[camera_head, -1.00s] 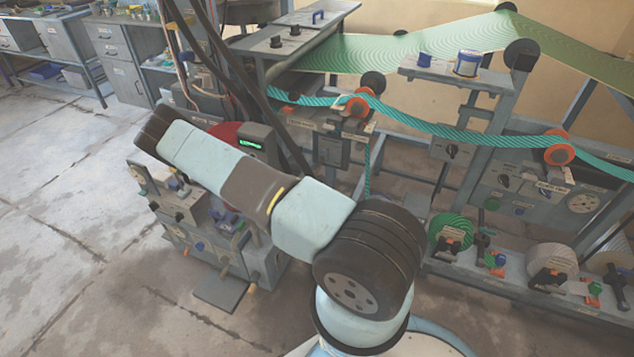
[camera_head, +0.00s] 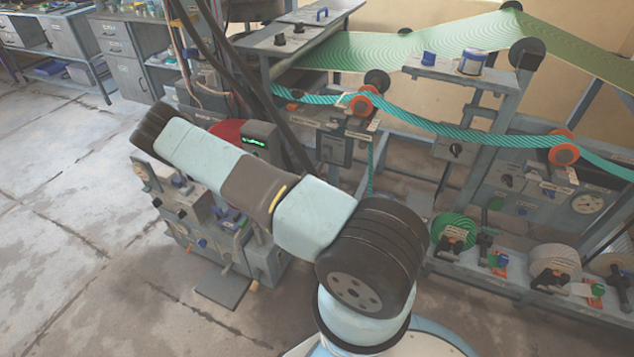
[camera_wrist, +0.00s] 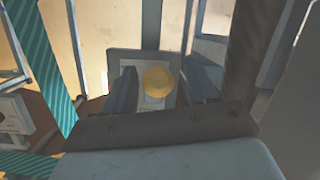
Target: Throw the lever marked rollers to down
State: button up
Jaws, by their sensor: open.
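In the wrist view, a round yellow knob (camera_wrist: 157,81) faces the camera in front of a grey plate (camera_wrist: 152,55) with a pale label behind it. The label's words are too small and partly covered to read, so I cannot tell if this is the rollers lever. My gripper (camera_wrist: 163,75) is open, with one grey finger on each side of the knob; I cannot tell whether either touches it. The knob's stem is hidden. In the head view my arm reaches to the left over the press, and my gripper and the yellow knob do not show.
A teal striped web (camera_wrist: 50,75) hangs at the left of the wrist view. In the head view it runs over orange rollers (camera_head: 362,102). A grey machine (camera_head: 208,228) stands under my arm. Dark cables (camera_head: 245,85) hang close by. Open floor (camera_head: 60,235) lies to the left.

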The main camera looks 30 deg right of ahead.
jog(key=v, duration=1.1)
jog(key=shift+a, duration=0.2)
